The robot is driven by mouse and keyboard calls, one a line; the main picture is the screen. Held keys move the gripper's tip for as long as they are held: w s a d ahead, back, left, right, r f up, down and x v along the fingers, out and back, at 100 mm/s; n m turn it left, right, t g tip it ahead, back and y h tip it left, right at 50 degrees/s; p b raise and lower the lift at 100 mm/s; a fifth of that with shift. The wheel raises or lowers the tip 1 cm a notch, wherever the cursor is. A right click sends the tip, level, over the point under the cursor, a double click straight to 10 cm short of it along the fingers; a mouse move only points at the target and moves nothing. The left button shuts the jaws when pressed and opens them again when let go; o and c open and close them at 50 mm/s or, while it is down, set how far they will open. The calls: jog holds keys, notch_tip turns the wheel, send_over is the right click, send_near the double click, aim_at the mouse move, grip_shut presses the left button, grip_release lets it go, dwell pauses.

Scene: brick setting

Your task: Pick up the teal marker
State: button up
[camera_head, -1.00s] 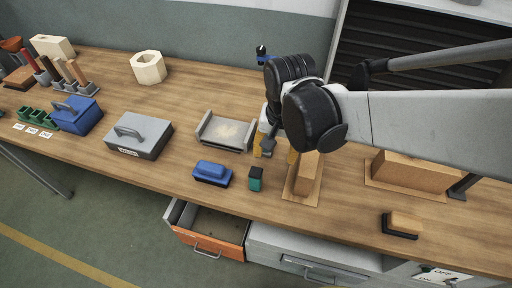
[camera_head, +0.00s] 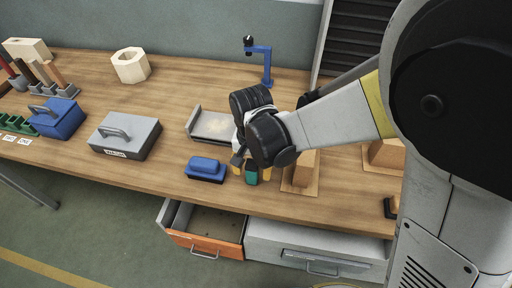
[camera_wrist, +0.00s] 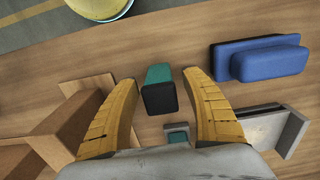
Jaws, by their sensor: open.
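The teal marker (camera_head: 251,178) is a short block with a teal body and a black end, near the front edge of the wooden bench. In the wrist view the teal marker (camera_wrist: 159,77) shows between my two yellow fingers, with a gap on each side. My gripper (camera_head: 252,171) is open and points down at the marker; it also shows in the wrist view (camera_wrist: 161,80). Nothing is held. In the head view my wrist and fingers hide part of the marker. How far the fingertips are above the bench is hard to tell.
A blue block-shaped eraser (camera_head: 206,169) lies close left of the marker. A brown wooden block on a base (camera_head: 301,172) stands close right. A grey tray (camera_head: 212,126) is behind. An open orange drawer (camera_head: 204,235) juts out below the bench edge.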

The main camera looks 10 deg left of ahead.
jog(key=shift+f, duration=0.95)
jog(key=shift+r, duration=0.1)
jog(key=shift+c, duration=0.2)
grip_shut()
notch_tip(320, 180, up, 10)
jog(key=p, duration=0.3)
jog(key=shift+p, duration=0.4)
